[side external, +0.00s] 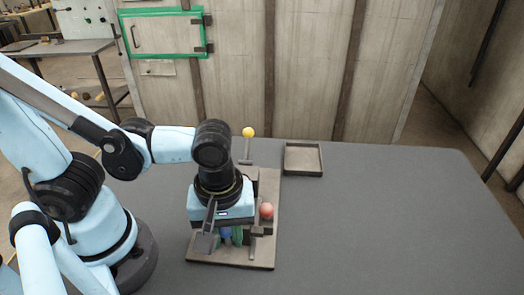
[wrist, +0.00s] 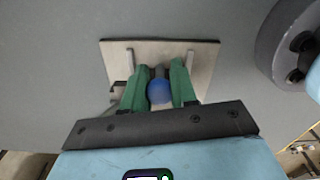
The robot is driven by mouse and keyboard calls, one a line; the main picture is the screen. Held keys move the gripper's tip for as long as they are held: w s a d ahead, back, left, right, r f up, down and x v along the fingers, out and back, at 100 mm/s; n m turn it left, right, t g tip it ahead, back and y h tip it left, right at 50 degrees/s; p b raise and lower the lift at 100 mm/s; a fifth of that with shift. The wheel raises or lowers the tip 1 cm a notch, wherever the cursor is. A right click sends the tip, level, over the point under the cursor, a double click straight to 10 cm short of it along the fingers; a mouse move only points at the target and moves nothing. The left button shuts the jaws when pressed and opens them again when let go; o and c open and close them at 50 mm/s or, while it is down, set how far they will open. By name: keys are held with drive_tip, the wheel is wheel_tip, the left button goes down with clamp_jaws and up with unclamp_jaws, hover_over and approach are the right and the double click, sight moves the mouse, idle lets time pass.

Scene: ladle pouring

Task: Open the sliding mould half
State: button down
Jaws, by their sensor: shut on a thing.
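A blue ball knob (wrist: 159,92) sits between the two green fingers of my gripper (wrist: 158,70) in the wrist view, and the fingers are shut on it. The base plate also shows in the wrist view (wrist: 205,62). My wrist hides most of the mould, so I cannot tell how its halves stand. A red ball knob (side external: 267,210) is at the right of the mould. A yellow ball knob (side external: 249,132) stands up on a post behind it.
A shallow square tray (side external: 303,158) lies on the grey table (side external: 400,220) behind and right of the mould. The table's right side is clear. A cabinet with a green-framed door (side external: 160,36) stands behind the table. A side bench (side external: 60,47) is at the back left.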

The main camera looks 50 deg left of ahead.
drive_tip(key=shift+s+d, duration=0.2)
drive_tip(key=shift+d, duration=0.05)
drive_tip(key=c, duration=0.9)
unclamp_jaws()
drive_tip(key=shift+a, duration=0.1)
drive_tip(key=shift+r, duration=6.05)
drive_tip(key=shift+w+a+f+m+t, duration=0.6)
drive_tip(key=shift+w+a+m+t, duration=0.55)
drive_tip(key=shift+w+a+m, duration=0.9)
drive_tip(key=shift+w+a+f+m+t, duration=0.55)
drive_tip(key=shift+w+a+m+t, duration=0.65)
drive_tip(key=shift+w+a+m, duration=0.9)
drive_tip(key=shift+w+a+f+m+t, duration=0.6)
drive_tip(key=shift+w+a+m+t, duration=0.75)
drive_tip(key=shift+a, duration=1.15)
